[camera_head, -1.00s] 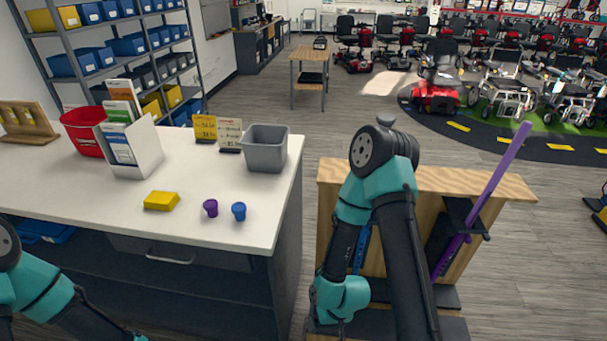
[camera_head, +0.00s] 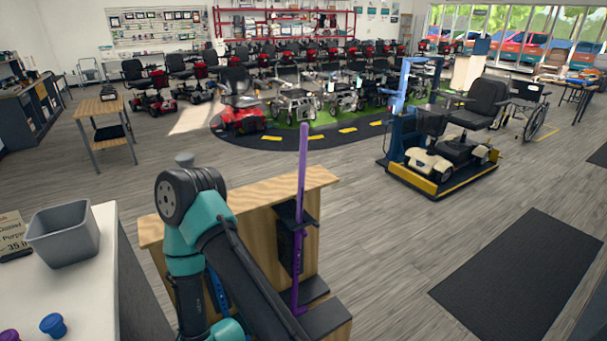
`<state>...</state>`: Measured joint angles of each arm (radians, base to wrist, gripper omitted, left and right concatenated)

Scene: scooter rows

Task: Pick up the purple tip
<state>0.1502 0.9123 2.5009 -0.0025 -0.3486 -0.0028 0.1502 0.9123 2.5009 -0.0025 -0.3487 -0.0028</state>
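The purple tip (camera_head: 9,335) is at the bottom left corner on the white counter (camera_head: 95,290), partly cut off by the frame edge. A blue tip (camera_head: 53,325) stands just to its right. A purple cane shaft (camera_head: 303,190) stands nearly upright in a dark holder on the wooden rack (camera_head: 262,218). My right arm crosses in front of the rack, and its gripper is below the frame. My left arm and gripper are not in view.
A grey bin (camera_head: 63,235) stands on the counter beside a price card (camera_head: 12,238). A blue shaft (camera_head: 216,290) shows partly behind my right arm. Floor right of the rack is open, with a dark mat (camera_head: 520,275) and a scooter on a lift (camera_head: 440,150) beyond.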

